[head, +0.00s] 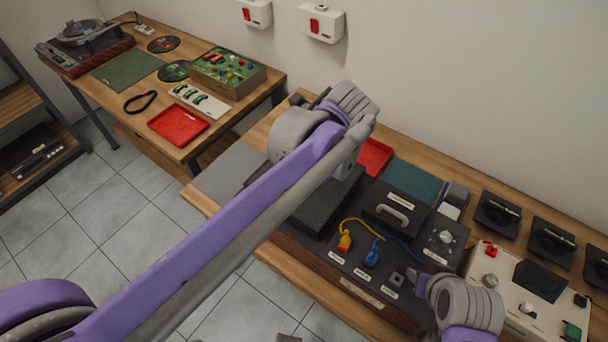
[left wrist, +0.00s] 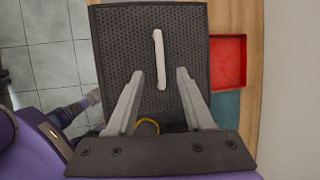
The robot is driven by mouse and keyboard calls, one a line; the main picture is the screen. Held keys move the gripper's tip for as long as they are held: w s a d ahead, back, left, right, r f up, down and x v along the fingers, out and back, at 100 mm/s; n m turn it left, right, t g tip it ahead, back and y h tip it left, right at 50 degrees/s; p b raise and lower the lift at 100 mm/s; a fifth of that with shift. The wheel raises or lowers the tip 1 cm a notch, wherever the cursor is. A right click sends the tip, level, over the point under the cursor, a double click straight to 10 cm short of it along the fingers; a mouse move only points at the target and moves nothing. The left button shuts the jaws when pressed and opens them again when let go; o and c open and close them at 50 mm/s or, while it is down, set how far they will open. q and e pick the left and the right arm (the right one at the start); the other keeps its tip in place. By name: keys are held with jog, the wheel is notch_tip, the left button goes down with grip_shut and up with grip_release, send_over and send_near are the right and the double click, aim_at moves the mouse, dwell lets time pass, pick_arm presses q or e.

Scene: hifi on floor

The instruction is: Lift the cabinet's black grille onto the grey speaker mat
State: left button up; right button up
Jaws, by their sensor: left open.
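The black grille (head: 322,208) is a dark mesh panel on the left part of the black cabinet (head: 370,285). My left arm hides part of it in the head view. In the left wrist view the grille (left wrist: 112,45) fills the middle, with a pale bar handle (left wrist: 160,60) on it. My left gripper (left wrist: 161,73) is open, its fingers on either side of the handle's lower end; I cannot tell its height above the grille. The grey speaker mat (head: 228,174) lies bare at the desk's left end. My right gripper (head: 418,284) is by the cabinet's right front; its jaws are unclear.
On the cabinet are a black block with a handle (head: 396,208), a yellow plug (head: 344,242) and a blue plug (head: 372,254). A red tray (head: 374,157) and teal mat (head: 414,180) lie behind. A cream unit (head: 500,290) stands right. Another table stands at the upper left.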

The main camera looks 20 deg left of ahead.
pick_arm(q)
jog(key=x, duration=0.7)
jog(key=shift+w+f, duration=0.15)
jog(key=shift+f, duration=0.25)
jog(key=shift+c, duration=0.3)
grip_shut()
dwell(0.7)
